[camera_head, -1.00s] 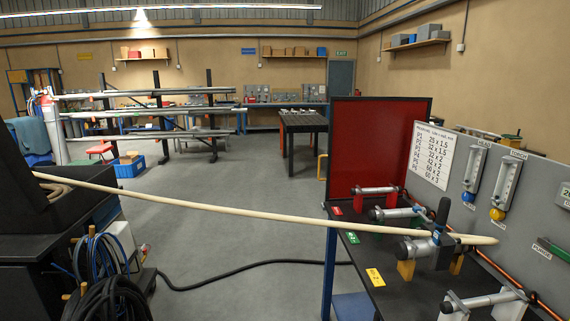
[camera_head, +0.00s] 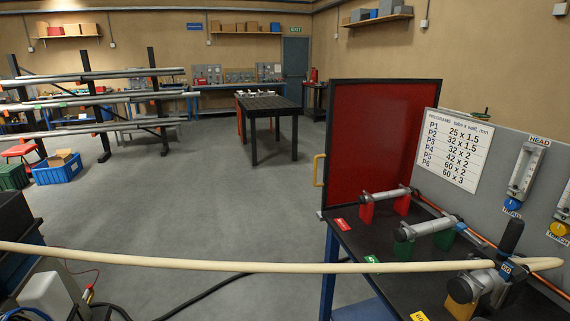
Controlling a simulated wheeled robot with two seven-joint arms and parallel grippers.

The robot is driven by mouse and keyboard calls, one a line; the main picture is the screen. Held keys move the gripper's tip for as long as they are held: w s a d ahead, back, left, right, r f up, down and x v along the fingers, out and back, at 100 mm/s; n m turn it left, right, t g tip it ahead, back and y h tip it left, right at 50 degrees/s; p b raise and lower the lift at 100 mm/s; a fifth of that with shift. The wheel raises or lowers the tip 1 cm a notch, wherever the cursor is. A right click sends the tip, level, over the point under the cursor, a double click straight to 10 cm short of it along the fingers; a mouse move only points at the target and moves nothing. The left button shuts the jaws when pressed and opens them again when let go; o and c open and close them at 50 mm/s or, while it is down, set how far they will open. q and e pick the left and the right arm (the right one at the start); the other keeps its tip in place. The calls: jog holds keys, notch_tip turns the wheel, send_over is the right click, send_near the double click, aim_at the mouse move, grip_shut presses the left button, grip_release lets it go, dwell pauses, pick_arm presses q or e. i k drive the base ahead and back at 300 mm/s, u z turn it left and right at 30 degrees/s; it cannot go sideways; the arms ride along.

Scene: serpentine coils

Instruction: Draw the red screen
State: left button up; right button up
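The red screen (camera_head: 382,147) is an upright red panel in a black frame. It stands at the back end of the dark bench at right. A yellow D-shaped handle (camera_head: 319,170) sticks out at its left edge. Neither of my grippers is in view, so nothing shows touching the screen or its handle.
A long pale tube (camera_head: 200,262) crosses the foreground to a clamp tool (camera_head: 475,287) on the bench (camera_head: 380,235). A black cable lies on the floor. Grey floor (camera_head: 220,190) is open left of the screen. A dark table (camera_head: 265,106) stands behind.

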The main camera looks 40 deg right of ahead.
aim_at(374, 125)
jog(key=z, duration=0.25)
jog(key=i, duration=1.2)
jog(key=z, duration=0.45)
